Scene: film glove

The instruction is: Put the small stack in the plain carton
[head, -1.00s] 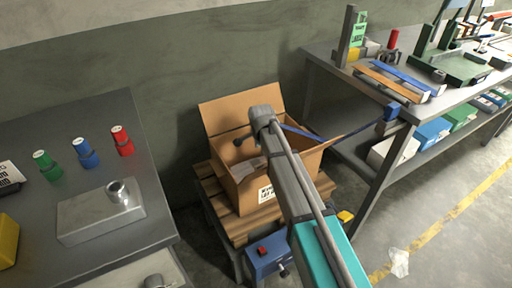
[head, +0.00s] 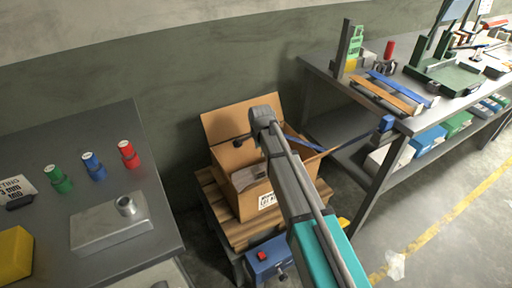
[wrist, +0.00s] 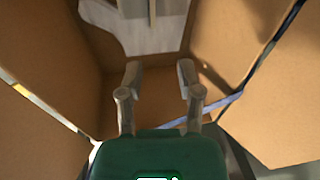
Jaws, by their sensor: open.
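The plain carton (head: 243,206) stands open with its flaps up on a slatted wooden platform, and a white label shows on its front. My gripper (wrist: 159,70) is open in the wrist view, its two fingers apart with nothing between them, facing into the carton (wrist: 60,50). In the head view my arm hides the gripper and part of the carton's inside. A grey-brown flat thing (head: 249,174) shows in the carton's mouth; I cannot tell whether it is the small stack. A pale grey surface (wrist: 135,28) with a beige strip lies beyond the fingers.
A grey bench at left holds green, blue and red spools (head: 93,166), a metal block (head: 110,222) and a yellow box (head: 14,254). The right bench (head: 411,124) carries orange and blue bars. A blue box (head: 268,257) is at the platform's front.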

